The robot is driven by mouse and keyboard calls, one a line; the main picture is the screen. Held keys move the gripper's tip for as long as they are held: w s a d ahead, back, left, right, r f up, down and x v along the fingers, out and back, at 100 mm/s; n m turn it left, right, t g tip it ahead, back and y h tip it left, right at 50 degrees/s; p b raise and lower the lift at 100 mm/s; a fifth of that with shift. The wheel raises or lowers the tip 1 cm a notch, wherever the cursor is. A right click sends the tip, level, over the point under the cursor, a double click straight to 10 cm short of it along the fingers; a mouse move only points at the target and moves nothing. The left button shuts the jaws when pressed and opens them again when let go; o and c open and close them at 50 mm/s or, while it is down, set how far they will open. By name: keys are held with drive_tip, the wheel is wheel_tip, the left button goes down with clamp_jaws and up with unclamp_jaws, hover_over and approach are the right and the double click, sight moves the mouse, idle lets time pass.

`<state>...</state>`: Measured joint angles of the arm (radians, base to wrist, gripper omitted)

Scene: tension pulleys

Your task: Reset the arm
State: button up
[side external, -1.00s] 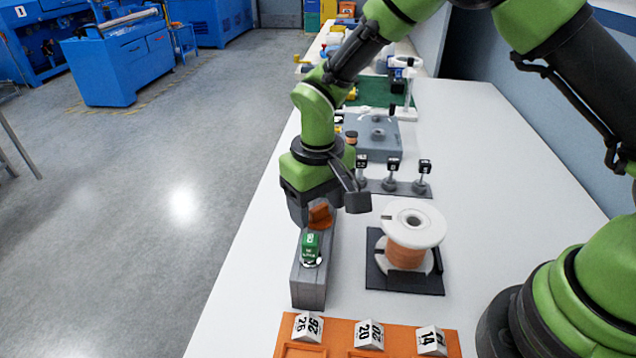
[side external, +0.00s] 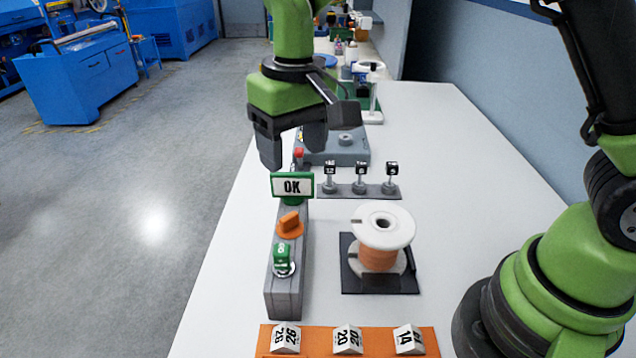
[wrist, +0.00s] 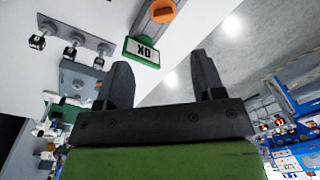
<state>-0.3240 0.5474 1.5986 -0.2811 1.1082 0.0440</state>
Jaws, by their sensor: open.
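My gripper (side external: 295,150) is open and empty. In the side view it hangs in the air above and behind the far end of a grey control block, with its dark fingers apart.
A white spool with copper wire (side external: 380,258) stands on a dark base to the right. Several black-topped posts (side external: 360,188) stand on a grey strip behind it. An orange tray (side external: 318,352) with numbered blocks lies in front. The table's right side (side external: 460,190) is clear.

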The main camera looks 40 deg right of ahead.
drive_tip(key=s+d+r+m+t+y, duration=0.1)
drive_tip(key=s+d+r+m+t, duration=0.15)
drive_tip(key=s+d+r, duration=0.5)
drive_tip(key=s+d+r+m+t, duration=0.1)
drive_tip(key=s+r+t, duration=0.2)
drive_tip(key=s, duration=0.8)
drive_tip(key=shift+r+t+y, duration=0.2)
drive_tip(key=shift+t+y, duration=0.1)
drive_tip(key=shift+t, duration=0.35)
